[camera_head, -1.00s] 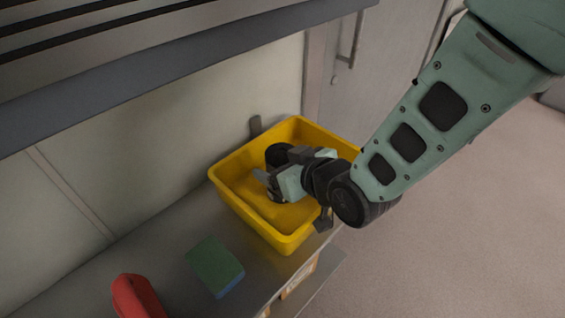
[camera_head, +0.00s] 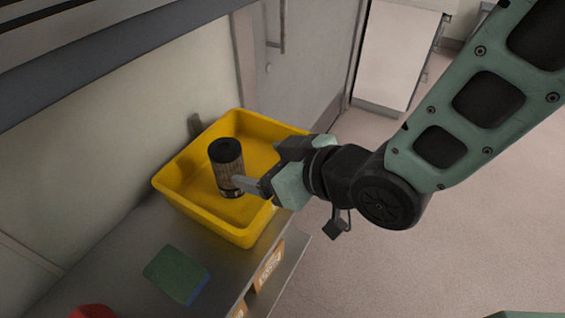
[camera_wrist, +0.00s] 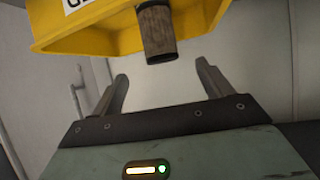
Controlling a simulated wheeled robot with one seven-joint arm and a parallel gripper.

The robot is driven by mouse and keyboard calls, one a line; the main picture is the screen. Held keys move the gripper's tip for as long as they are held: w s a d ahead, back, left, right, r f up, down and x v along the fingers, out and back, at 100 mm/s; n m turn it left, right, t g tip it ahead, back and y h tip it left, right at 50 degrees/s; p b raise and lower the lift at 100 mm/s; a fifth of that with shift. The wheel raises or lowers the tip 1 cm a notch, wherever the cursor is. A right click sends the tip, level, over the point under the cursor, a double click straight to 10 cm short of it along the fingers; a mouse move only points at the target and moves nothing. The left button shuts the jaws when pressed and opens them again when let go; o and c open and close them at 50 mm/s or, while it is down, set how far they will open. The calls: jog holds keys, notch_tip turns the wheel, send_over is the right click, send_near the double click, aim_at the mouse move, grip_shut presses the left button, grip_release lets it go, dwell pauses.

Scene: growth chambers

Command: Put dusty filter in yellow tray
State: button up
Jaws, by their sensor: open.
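The dusty filter (camera_head: 229,172) is a brownish pleated cylinder with a dark cap. It stands about upright inside the yellow tray (camera_head: 179,198), and no part of it lies over the rim. In the wrist view the filter (camera_wrist: 158,38) shows beyond the fingertips, against the yellow tray (camera_wrist: 110,35). My gripper (camera_head: 246,186) is at the tray's right side, with a finger reaching in beside the filter's lower part. In the wrist view my gripper (camera_wrist: 162,72) is open, with nothing between its fingers. The filter's base is partly hidden by the finger in the head view.
The tray stands on a grey metal shelf (camera_head: 110,262) against a pale wall. A green and blue sponge (camera_head: 177,274) and a red object (camera_head: 91,311) lie nearer. A dark overhang (camera_head: 150,75) runs above. Open floor (camera_head: 400,270) lies to the right.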

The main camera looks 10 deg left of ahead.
jog(key=shift+d, duration=0.15)
jog(key=s+d+r+m+g+h, duration=0.1)
jog(key=s+d+h, duration=0.4)
jog(key=d, duration=0.5)
jog(key=s+d+r+m+g+h, duration=0.1)
jog(key=s+d+m+g+h, duration=0.2)
jog(key=d, duration=0.7)
jog(key=shift+s+d+r+g+h, duration=0.15)
jog(key=shift+s+d+g+h, duration=0.25)
jog(key=shift+s+g+h, duration=0.65)
jog(key=shift+w, duration=0.15)
